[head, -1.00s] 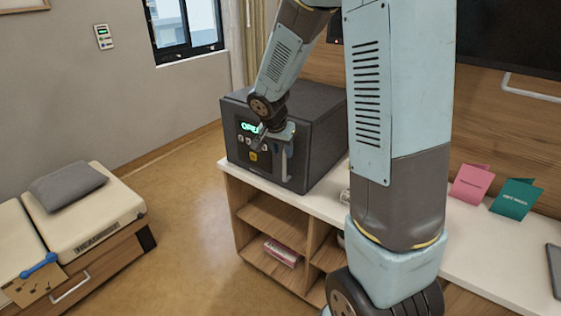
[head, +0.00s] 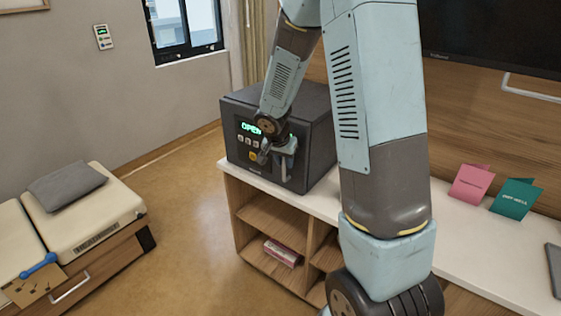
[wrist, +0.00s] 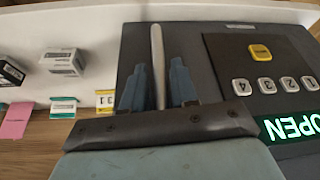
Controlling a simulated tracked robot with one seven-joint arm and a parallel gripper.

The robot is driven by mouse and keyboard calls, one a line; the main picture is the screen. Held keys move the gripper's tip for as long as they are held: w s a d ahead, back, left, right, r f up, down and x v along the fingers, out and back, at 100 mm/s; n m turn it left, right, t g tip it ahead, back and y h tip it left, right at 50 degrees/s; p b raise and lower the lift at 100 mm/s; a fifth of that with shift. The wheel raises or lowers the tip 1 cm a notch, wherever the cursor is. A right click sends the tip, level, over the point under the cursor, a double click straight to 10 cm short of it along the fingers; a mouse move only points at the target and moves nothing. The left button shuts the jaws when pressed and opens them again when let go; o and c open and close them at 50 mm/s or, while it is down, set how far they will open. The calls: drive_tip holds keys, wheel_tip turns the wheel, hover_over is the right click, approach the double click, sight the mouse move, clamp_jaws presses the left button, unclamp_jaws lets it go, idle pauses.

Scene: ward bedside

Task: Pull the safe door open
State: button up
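The dark grey safe (head: 322,125) stands on the white counter, its door flush with the body as far as I can see. Its lit display (head: 250,128) reads OPEN. The pale upright door handle (head: 284,171) is on the right part of the door; my gripper partly covers it in the head view. My gripper (head: 280,150) is at the door front by the handle. In the wrist view the handle (wrist: 157,45) stands between the two blue fingers of my gripper (wrist: 157,68), with narrow gaps beside it. The fingers look open, not clamped.
The counter (head: 470,248) holds a pink card (head: 470,183) and a green card (head: 515,199) to the right. Open wooden shelves lie below the safe. The floor (head: 175,235) left of the counter is clear, up to a bed (head: 95,215).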

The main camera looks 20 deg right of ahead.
clamp_jaws()
